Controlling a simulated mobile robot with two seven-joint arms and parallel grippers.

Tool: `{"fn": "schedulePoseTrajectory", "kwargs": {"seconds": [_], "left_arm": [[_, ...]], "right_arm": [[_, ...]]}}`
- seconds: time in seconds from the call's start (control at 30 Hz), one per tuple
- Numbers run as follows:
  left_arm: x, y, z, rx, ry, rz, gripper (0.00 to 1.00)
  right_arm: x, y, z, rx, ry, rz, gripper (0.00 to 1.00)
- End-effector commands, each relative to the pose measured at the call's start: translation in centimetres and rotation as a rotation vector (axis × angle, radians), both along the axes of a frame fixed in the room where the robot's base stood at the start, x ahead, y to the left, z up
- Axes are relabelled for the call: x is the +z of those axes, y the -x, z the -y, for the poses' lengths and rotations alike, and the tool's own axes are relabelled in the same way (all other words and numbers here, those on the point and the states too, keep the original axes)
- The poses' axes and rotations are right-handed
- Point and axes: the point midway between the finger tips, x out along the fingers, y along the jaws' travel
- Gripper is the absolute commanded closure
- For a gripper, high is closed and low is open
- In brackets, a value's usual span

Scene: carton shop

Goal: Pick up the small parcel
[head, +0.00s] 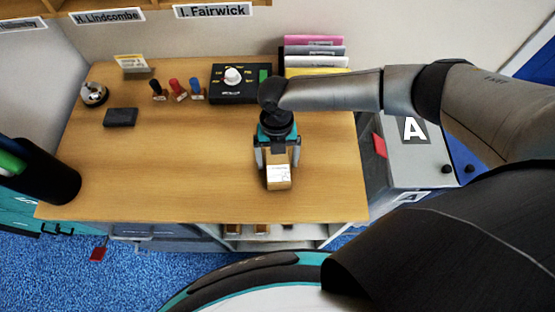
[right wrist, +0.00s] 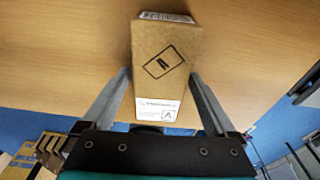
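The small parcel (head: 278,176) is a brown carton with a white label, on the wooden table near its front edge. The right wrist view also shows my right gripper (right wrist: 160,72) open around the parcel. A thin gap shows at the left finger; I cannot tell whether the right finger touches. My left gripper is not in view.
At the back of the table (head: 190,190) are a bell (head: 94,94), a dark block (head: 121,117), several stamps (head: 177,89), a black device (head: 238,84) and stacked coloured folders (head: 315,58). A grey box marked A (head: 410,150) stands right.

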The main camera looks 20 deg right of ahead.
Motion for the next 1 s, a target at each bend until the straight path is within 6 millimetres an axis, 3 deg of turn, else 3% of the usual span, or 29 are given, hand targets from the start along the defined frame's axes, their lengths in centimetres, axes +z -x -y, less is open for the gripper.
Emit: {"fn": "schedulePoseTrajectory", "kwargs": {"seconds": [0.07, 0.73, 1.0], "left_arm": [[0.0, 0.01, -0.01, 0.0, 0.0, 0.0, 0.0], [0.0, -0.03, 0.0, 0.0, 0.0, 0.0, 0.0], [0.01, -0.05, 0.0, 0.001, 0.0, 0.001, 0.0]], "right_arm": [[0.04, -0.02, 0.02, 0.0, 0.0, 0.0, 0.18], [0.07, -0.05, 0.02, -0.001, 0.0, 0.001, 0.93], [0.18, -0.08, 0.0, -0.001, -0.001, 0.001, 0.95]]}}
